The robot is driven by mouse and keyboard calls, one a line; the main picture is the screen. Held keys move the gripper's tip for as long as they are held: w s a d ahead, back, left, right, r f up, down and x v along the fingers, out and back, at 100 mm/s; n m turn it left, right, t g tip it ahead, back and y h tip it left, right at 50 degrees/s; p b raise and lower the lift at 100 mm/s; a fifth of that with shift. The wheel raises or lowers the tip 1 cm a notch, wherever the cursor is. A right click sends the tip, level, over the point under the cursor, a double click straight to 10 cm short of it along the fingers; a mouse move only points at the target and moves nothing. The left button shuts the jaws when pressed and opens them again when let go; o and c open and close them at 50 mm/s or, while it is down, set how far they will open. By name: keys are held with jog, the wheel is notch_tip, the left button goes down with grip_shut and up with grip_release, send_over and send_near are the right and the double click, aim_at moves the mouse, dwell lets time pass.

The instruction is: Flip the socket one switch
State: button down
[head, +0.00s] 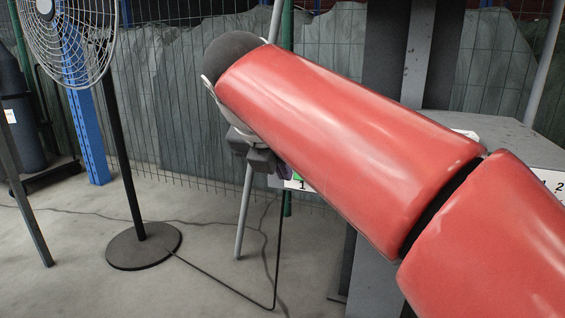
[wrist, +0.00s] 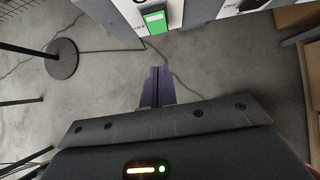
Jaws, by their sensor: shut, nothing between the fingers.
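My gripper (wrist: 155,72) is shut and empty, its two dark purple fingers together in the middle of the wrist view. A green switch (wrist: 154,20) on a pale socket box (wrist: 122,10) shows at the top of the wrist view, just beyond the fingertips. A gap shows between the fingertips and the switch in the picture; I cannot tell the true distance. In the head view my gripper (head: 284,172) is beside a small pale panel marked 1 (head: 303,185), with a bit of green on it. My red arm hides most of that panel.
A second pale box (wrist: 232,8) with an OFF marking is at the top right of the wrist view. A grey stand (head: 372,285) is partly behind my arm. A fan (head: 70,35) on a round base (head: 143,246) stands left. A black cable (head: 225,288) crosses the floor.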

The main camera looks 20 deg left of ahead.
aim_at(298, 176)
jog(key=w, duration=0.1)
jog(key=w+f, duration=0.1)
jog(key=w, duration=0.1)
jog(key=w+f, duration=0.1)
jog(key=w, duration=0.1)
jog(key=shift+w+d+f+b, duration=0.25)
jog(key=shift+b, duration=0.15)
jog(key=shift+f, duration=0.2)
jog(key=shift+w+t, duration=0.2)
jog(key=shift+t, duration=0.2)
jog(key=shift+r, duration=0.1)
jog(key=shift+d+r+p, duration=0.1)
jog(key=shift+r+p, duration=0.8)
jog(key=shift+p, duration=0.05)
